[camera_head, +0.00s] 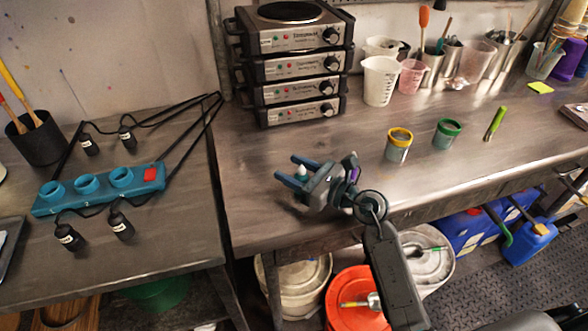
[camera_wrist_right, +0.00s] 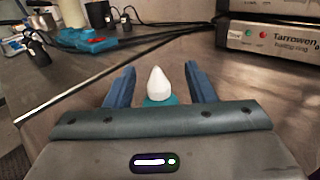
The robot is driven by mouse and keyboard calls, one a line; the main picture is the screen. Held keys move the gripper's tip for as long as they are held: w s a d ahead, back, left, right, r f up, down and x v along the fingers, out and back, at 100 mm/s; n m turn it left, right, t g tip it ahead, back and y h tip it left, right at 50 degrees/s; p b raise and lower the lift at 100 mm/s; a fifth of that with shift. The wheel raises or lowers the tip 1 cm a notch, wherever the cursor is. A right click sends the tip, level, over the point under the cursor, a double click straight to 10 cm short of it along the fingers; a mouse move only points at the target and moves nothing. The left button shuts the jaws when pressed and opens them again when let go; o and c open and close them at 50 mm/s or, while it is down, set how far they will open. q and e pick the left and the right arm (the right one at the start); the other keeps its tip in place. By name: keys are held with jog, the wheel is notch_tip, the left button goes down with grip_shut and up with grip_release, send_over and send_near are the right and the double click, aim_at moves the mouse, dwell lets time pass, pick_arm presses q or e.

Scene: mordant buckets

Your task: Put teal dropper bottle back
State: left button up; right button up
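The teal dropper bottle, with a pointed white tip (camera_wrist_right: 157,80) and a teal body (camera_wrist_right: 158,100), stands upright between the fingers of my right gripper. In the head view its white tip (camera_head: 301,169) shows above the front left part of the right-hand table, and the gripper hides most of its body. My right gripper (camera_head: 288,168) is open, with its two blue fingers apart. In the right wrist view, the gripper (camera_wrist_right: 160,68) shows a gap on each side of the bottle. I cannot tell whether the bottle touches the table. My left gripper is not in view.
A teal socket strip (camera_head: 100,188) with black plugs and cables lies on the left table. Stacked hotplates (camera_head: 292,68) stand behind my gripper. A yellow-rimmed jar (camera_head: 398,146) and a green-rimmed jar (camera_head: 446,134) stand to the right. Tabletop around the gripper is clear.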

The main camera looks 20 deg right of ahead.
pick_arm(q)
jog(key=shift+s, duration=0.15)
pick_arm(e)
jog(key=shift+r, duration=0.1)
jog(key=shift+r, duration=0.15)
jog(key=shift+s+d+f, duration=0.2)
jog(key=shift+s+d, duration=0.15)
jog(key=shift+s, duration=0.05)
jog(key=b+v, duration=0.2)
jog(key=v, duration=0.7)
jog(key=shift+s+d, duration=0.15)
jog(key=shift+s, duration=0.1)
jog(key=shift+s+d+r, duration=0.1)
jog(key=shift+s+d, duration=0.3)
jog(key=shift+s, duration=0.1)
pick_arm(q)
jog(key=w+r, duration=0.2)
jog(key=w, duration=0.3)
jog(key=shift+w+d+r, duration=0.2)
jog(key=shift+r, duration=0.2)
